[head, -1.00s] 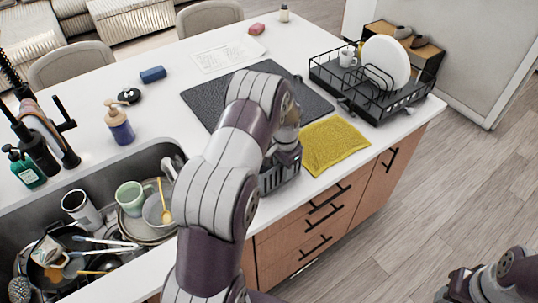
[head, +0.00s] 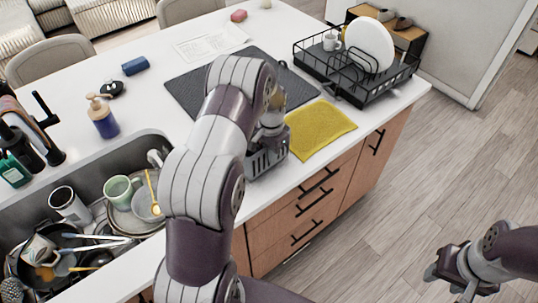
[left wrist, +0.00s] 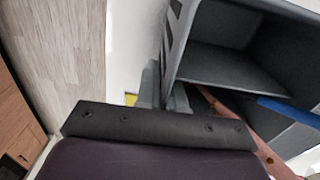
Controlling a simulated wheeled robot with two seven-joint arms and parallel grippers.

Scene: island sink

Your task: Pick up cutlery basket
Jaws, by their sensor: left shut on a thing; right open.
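The cutlery basket (head: 268,160) is dark grey with slotted sides. It is at the counter's front edge, left of the yellow cloth, partly hidden by my left arm. My left gripper (head: 270,128) is at its upper part, shut on it. In the left wrist view the fingers (left wrist: 165,92) are at the wall of the basket (left wrist: 225,62), whose inside shows a divider, a blue handle and a reddish-brown one. I cannot tell whether the basket touches the counter. My right gripper (head: 450,275) is open and empty, low at the right, over the floor.
The yellow cloth (head: 318,128) lies right of the basket, and a dark drying mat (head: 190,92) behind. A black dish rack (head: 375,90) with a white plate stands at back right. The sink (head: 90,185) at left holds dishes. A soap bottle (head: 103,120) stands beside it.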

